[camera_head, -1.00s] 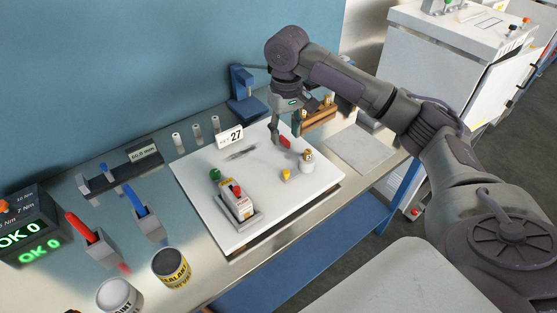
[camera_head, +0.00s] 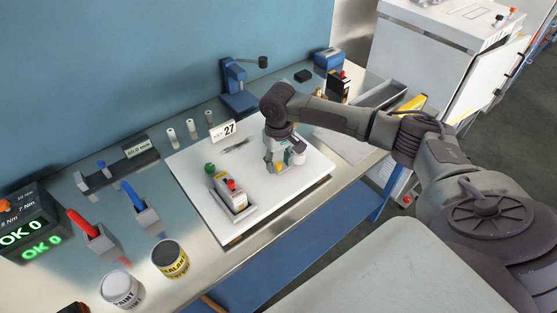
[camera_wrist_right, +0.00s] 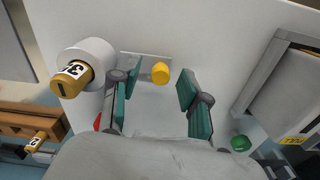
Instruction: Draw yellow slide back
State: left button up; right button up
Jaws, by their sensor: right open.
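The yellow slide knob (camera_wrist_right: 160,73) stands on a small grey plate on the white board (camera_head: 265,215). In the head view the yellow knob (camera_head: 279,169) shows low beside my right gripper (camera_head: 284,160). In the wrist view my right gripper (camera_wrist_right: 160,84) is open, with one green-padded finger on each side of the knob and visible space between pads and knob. Whether the fingertips touch the board cannot be told. My left gripper is not in view.
A white cylinder (camera_wrist_right: 92,57) with a gold numbered piece stands close beside one finger. A grey dispenser (camera_head: 232,190) with a red top and a green knob (camera_head: 210,167) are left of the gripper. A "27" sign (camera_head: 223,132) stands behind.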

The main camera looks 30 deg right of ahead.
jog(key=shift+c, duration=0.9)
grip_shut()
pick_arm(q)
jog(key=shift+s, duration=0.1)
